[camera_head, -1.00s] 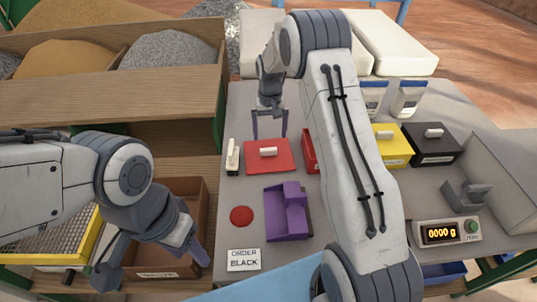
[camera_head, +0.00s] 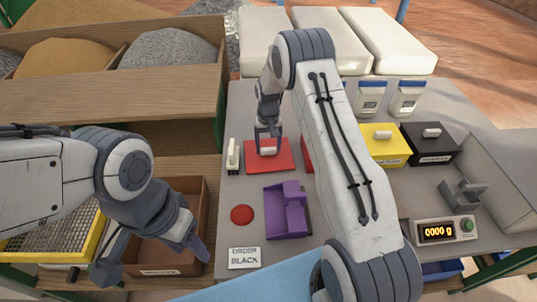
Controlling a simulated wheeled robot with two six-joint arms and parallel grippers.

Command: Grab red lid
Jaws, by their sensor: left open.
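The red lid (camera_head: 283,163) is a flat red plate with a white handle (camera_head: 268,151) on top, lying on the grey table left of the middle. My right gripper (camera_head: 268,147) points down over it, with its fingertips at the two ends of the handle. Whether they press on the handle or stand slightly apart from it is too small to tell. My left gripper (camera_head: 155,258) is open and empty over the brown bin at the lower left, its fingers spread wide.
A purple block form (camera_head: 285,222) and a red button (camera_head: 242,214) are in front of the lid. A white-handled tool (camera_head: 233,157) stands left of it. A scale (camera_head: 447,231) reads 0000 g.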

